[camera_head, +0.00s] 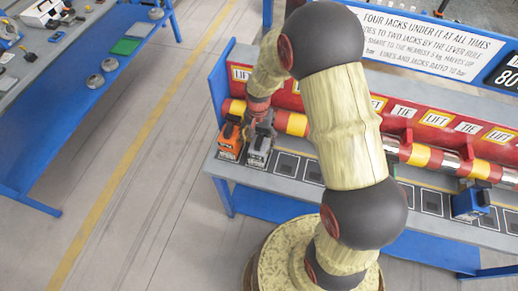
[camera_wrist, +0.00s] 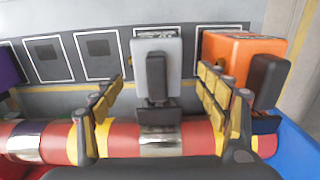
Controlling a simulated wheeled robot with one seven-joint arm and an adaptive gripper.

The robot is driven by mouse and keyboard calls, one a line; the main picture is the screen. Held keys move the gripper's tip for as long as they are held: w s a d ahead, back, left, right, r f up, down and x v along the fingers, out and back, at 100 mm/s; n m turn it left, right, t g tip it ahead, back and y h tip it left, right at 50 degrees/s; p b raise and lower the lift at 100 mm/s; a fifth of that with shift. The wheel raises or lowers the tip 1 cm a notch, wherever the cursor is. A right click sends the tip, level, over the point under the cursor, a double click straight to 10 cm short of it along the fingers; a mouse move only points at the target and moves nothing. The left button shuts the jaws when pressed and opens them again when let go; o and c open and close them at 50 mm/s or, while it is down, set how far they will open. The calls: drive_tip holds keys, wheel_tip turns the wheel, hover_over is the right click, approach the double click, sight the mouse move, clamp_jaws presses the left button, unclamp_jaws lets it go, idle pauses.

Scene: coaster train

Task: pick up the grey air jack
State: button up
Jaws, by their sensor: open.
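The grey air jack (camera_head: 258,152) stands upright on a marked square at the left part of the bench. In the wrist view the grey jack (camera_wrist: 146,46) is in the middle, with a dark upright part on its near face. My gripper (camera_wrist: 160,75) is open, one finger to each side of the jack, with visible gaps and no clear contact. In the head view my gripper (camera_head: 259,112) is just behind and above the jack, partly hidden by my wrist.
An orange jack (camera_head: 229,141) stands close beside the grey one, near my right finger in the wrist view (camera_wrist: 240,55). A red and yellow banded rail (camera_head: 293,123) runs behind. Empty squares (camera_head: 287,165) lie to the right. A blue jack (camera_head: 467,204) stands further right.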

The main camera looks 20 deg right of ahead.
wheel_tip(320, 180, down, 7)
drive_tip(key=shift+s+d+r+b, duration=0.1)
drive_tip(key=shift+s+b, duration=0.05)
drive_tip(key=shift+b, duration=0.25)
drive_tip(key=shift+r, duration=0.1)
drive_tip(key=shift+c, duration=0.7)
clamp_jaws()
idle(0.4)
